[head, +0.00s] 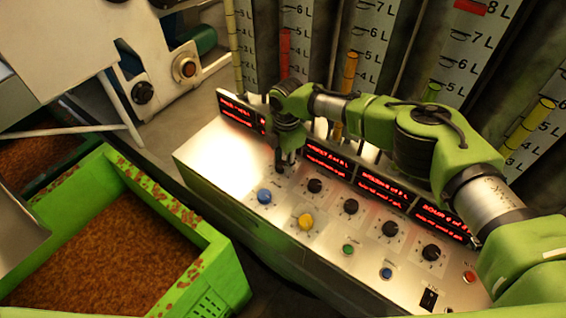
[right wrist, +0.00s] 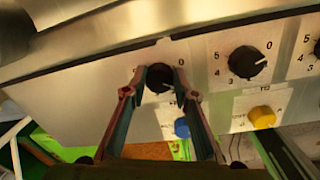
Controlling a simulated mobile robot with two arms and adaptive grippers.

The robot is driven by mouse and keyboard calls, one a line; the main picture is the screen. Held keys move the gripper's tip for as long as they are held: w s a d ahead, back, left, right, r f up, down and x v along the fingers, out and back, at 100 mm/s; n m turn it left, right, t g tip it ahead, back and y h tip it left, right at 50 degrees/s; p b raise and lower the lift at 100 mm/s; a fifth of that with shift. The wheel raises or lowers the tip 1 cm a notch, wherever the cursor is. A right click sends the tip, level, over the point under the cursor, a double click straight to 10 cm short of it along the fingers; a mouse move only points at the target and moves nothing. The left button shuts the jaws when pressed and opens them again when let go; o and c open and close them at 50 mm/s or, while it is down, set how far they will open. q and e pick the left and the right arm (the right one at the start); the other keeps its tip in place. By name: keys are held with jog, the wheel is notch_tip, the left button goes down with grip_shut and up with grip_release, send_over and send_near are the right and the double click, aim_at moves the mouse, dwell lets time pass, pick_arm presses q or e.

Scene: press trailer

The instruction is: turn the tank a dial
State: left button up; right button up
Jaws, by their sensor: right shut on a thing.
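The control panel (head: 225,165) has a row of black dials. The leftmost dial (right wrist: 159,78), which I take to be tank A's, shows between the fingers of my right gripper (right wrist: 160,90) in the right wrist view. The fingers are shut on it, one on each side. A "0" shows at its upper right, and its pointer is hard to make out. In the head view my right gripper (head: 285,160) reaches down onto the panel's back left and hides this dial. The display near it is partly covered by my arm. My left gripper is not in view.
Further dials (head: 315,186) run to the right. Blue (head: 264,196), yellow (head: 305,222) and green (head: 348,249) buttons sit in front. Red-lit displays (head: 380,190) and tall level gauges (head: 365,40) stand behind. A green crate of brown material (head: 220,265) is at left.

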jog(key=shift+f+m+b, duration=0.1)
jog(key=shift+m+b, duration=0.2)
jog(key=shift+m, duration=0.4)
jog(key=shift+s+m, duration=0.1)
jog(key=shift+m, duration=0.7)
jog(key=m+p, duration=0.1)
jog(key=m, duration=0.2)
jog(key=m+p, duration=0.1)
jog(key=m, duration=0.2)
jog(key=shift+s+a+r+h, duration=0.1)
jog(key=shift+r+h, duration=0.1)
jog(key=shift+h, duration=0.1)
jog(key=m+p, duration=0.1)
jog(key=m, duration=0.4)
jog(key=shift+m, duration=0.4)
jog(key=m, duration=0.5)
jog(key=shift+a+h+p, duration=0.15)
jog(key=shift+h+p, duration=0.15)
jog(key=shift+p, duration=0.1)
jog(key=m, duration=0.5)
jog(key=shift+a+m+g+b, duration=0.1)
jog(key=shift+m+g+b, duration=0.2)
jog(key=o, duration=1.1)
